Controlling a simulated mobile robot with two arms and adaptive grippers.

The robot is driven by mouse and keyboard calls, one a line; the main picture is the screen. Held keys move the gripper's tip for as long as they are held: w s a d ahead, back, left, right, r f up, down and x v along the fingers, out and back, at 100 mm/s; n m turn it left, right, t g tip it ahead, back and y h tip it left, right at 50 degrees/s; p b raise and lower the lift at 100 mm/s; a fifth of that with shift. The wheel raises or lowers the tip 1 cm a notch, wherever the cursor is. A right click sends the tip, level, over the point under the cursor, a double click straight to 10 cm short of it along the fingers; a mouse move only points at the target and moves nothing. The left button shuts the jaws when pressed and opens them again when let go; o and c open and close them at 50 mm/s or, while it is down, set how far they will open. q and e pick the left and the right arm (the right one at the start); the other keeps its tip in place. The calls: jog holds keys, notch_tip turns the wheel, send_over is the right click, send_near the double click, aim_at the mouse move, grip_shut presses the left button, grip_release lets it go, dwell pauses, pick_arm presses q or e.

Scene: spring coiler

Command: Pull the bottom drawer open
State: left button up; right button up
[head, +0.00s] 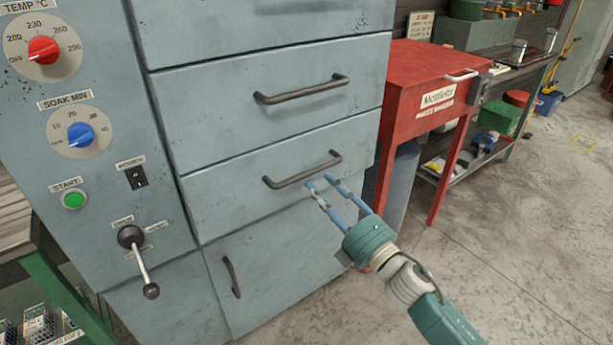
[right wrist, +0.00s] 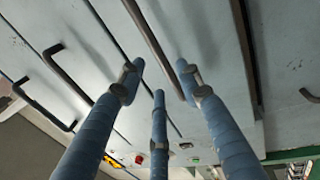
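The bottom drawer (head: 225,190) is the lowest grey-blue drawer front of the cabinet and looks flush with it. Its dark bar handle (head: 300,173) runs across the front. My right gripper (head: 324,186) is at the right end of this handle, with its blue fingers pointing at the drawer. In the right wrist view the fingers (right wrist: 158,80) stand apart, and a dark bar (right wrist: 148,38) shows beyond and between their tips. I cannot tell whether the fingers touch the handle. My left gripper is in neither view.
Another drawer with a bar handle (head: 302,90) is above. A door with an upright handle (head: 231,277) is below. A control panel with a lever (head: 142,262) is at left. A red stand (head: 425,100) and a grey-blue bin (head: 400,185) stand close at right. Floor is clear at lower right.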

aim_at(308, 175)
jog(key=x, duration=0.5)
jog(key=shift+w+a, duration=0.25)
jog(key=shift+w, duration=0.05)
jog(key=shift+w+a, duration=0.25)
jog(key=shift+w, duration=0.15)
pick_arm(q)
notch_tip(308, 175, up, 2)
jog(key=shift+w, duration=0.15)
pick_arm(e)
grip_shut()
